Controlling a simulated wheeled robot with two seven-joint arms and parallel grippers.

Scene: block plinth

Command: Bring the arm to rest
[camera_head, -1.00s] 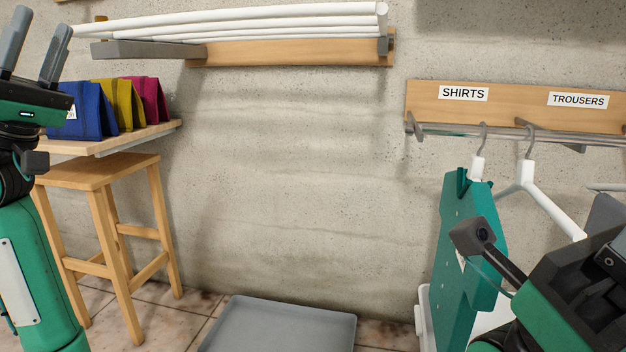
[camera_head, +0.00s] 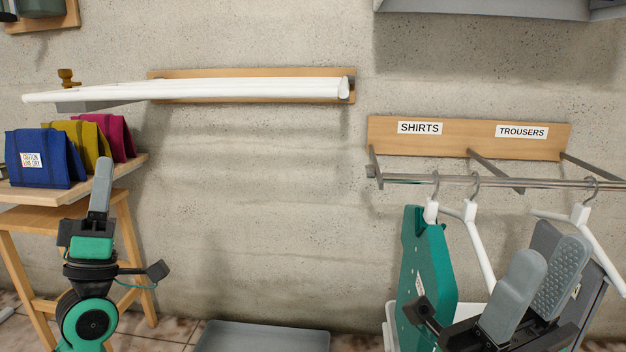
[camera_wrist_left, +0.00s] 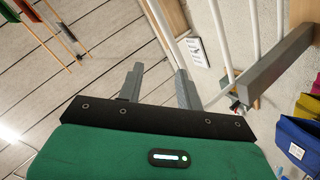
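My left gripper (camera_head: 102,172) is raised at the left of the head view, fingers pointing up, in front of the side shelf and stool. The head view shows its fingers nearly edge-on. In the left wrist view its two fingers (camera_wrist_left: 158,80) stand apart with nothing between them. My right gripper (camera_head: 545,262) is at the lower right of the head view, in front of the hanging clothes. Its two grey fingers point up and stand apart, with no held thing visible between them. Its lower part is cut off by the frame edge.
A teal garment (camera_head: 428,262) and a grey garment (camera_head: 592,300) hang from the rail (camera_head: 520,183) near my right gripper. White rods (camera_head: 250,90) jut from the wall. A grey tray (camera_head: 262,338) is on the floor. The middle is clear.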

